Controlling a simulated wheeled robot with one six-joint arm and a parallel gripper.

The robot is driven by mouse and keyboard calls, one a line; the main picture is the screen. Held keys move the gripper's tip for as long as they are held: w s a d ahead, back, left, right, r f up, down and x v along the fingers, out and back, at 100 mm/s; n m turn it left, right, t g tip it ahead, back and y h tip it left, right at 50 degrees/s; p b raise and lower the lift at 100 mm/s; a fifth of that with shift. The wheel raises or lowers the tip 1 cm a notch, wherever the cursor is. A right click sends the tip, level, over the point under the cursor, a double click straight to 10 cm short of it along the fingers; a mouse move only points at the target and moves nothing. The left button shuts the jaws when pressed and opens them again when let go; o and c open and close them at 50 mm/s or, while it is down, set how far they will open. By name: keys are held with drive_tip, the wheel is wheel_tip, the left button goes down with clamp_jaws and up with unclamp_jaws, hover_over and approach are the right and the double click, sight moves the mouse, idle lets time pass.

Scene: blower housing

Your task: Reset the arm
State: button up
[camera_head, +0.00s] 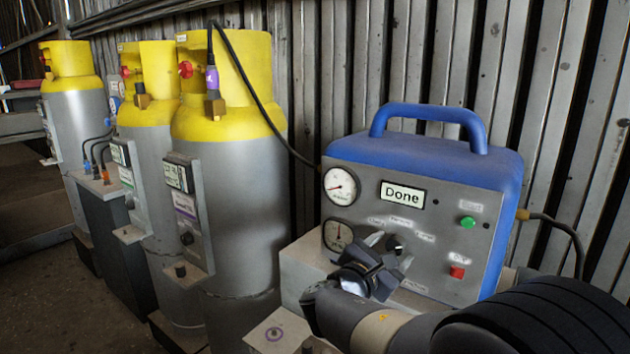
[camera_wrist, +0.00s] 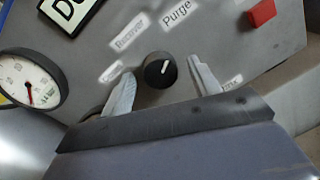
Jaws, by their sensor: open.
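My gripper (camera_head: 384,262) is in front of the lower panel of a blue and grey machine (camera_head: 447,150) in the head view. In the wrist view my gripper (camera_wrist: 158,85) is open. Its two pale fingers stand on either side of a black knob (camera_wrist: 160,70) with a white pointer mark. I cannot tell whether either finger touches the knob. The knob (camera_head: 394,243) also shows beside the fingers in the head view. Labels surround it, and one reads "Purge" (camera_wrist: 177,14).
The display (camera_head: 403,193) reads "Done". Two gauges, a green button (camera_head: 467,222) and a red button (camera_head: 457,272) are on the panel. Yellow-topped grey cylinders (camera_head: 228,200) stand at left. A black hose joins one to the machine. A corrugated wall (camera_head: 330,60) closes the back.

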drive_tip(key=shift+a+r+n+p, duration=0.1)
drive_tip(key=shift+r+n+p, duration=0.05)
drive_tip(key=shift+n+p, duration=1.05)
drive_tip(key=v, duration=0.8)
drive_tip(key=shift+s+f, duration=0.2)
drive_tip(key=shift+f, duration=0.1)
drive_tip(key=shift+f, duration=0.1)
